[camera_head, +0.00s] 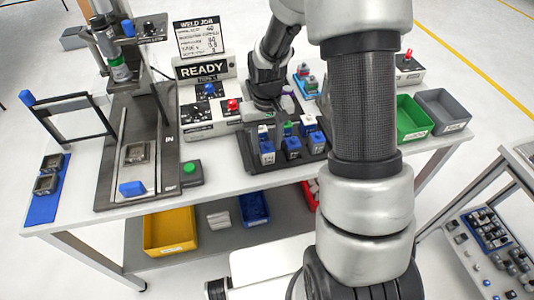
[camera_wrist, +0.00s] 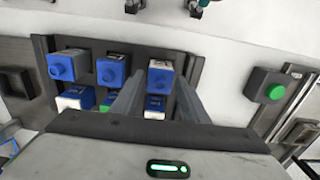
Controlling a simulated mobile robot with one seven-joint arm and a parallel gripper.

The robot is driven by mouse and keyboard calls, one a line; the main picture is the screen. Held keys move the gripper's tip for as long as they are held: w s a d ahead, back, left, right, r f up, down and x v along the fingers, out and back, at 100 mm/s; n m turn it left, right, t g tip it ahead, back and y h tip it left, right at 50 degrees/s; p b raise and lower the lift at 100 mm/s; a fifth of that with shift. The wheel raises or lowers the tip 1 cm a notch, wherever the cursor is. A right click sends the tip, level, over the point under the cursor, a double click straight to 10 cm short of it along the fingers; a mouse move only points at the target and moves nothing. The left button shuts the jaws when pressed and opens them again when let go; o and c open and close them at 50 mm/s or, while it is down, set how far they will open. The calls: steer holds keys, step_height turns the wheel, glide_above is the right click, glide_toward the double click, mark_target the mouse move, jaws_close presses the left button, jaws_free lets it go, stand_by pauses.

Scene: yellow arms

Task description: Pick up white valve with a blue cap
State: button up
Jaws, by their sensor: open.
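A black rack (camera_head: 249,153) near the table's middle holds valves in two rows, with blue and white parts. The front row has blue valves (camera_head: 292,147); behind it are white-topped pieces (camera_head: 263,131) and a green-topped one (camera_head: 288,128). My gripper (camera_wrist: 162,82) is open over the rack in the wrist view. A blue-capped valve (camera_wrist: 160,76) shows between its fingers, with a white-and-blue valve (camera_wrist: 155,108) below it, partly hidden. I cannot tell whether the fingers touch either. In the head view, my gripper (camera_head: 268,98) is behind the rack, its fingertips unclear.
Neighbouring blue valves (camera_wrist: 110,70) stand close to the left finger. A green button box (camera_head: 190,170) and a press fixture stand left. A READY sign (camera_head: 204,68) and control box are behind. Green (camera_head: 413,118) and grey bins (camera_head: 443,110) are at right.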

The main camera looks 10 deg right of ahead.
step_height(320, 180, down, 2)
steer(key=shift+f, duration=0.15)
steer(key=c, duration=0.9)
